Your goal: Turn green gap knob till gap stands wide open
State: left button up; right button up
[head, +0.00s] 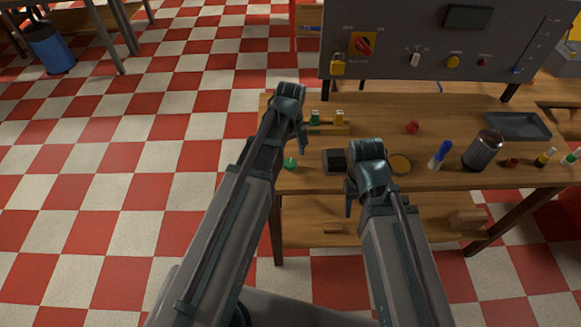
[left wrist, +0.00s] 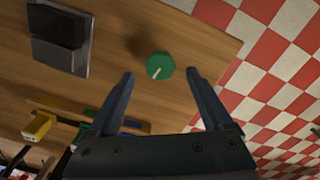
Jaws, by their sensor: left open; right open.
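The green knob (left wrist: 160,66) is a round-looking cap with a white pointer line, on the wooden table near its edge. In the left wrist view the line points down and left. In the head view the knob (head: 291,163) shows just right of my left forearm. My left gripper (left wrist: 161,74) is open, its fingertips on either side of the knob in the picture; I cannot tell the height between them, and no contact shows. A rail with a green block (head: 315,116) and a yellow block (head: 339,116) lies behind. My right gripper (head: 366,200) is open and empty at the table's front.
A dark box on a grey base (left wrist: 62,40) stands near the knob. A blue-handled tool (head: 440,154), a dark metal can (head: 484,151), a red knob (head: 412,127) and a grey tray (head: 516,126) are to the right. A grey control panel (head: 440,40) rises behind.

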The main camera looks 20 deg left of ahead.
aim_at(291, 162)
pick_arm(q)
jog(key=shift+f+b, duration=1.35)
jog(key=shift+f, duration=0.55)
grip_shut()
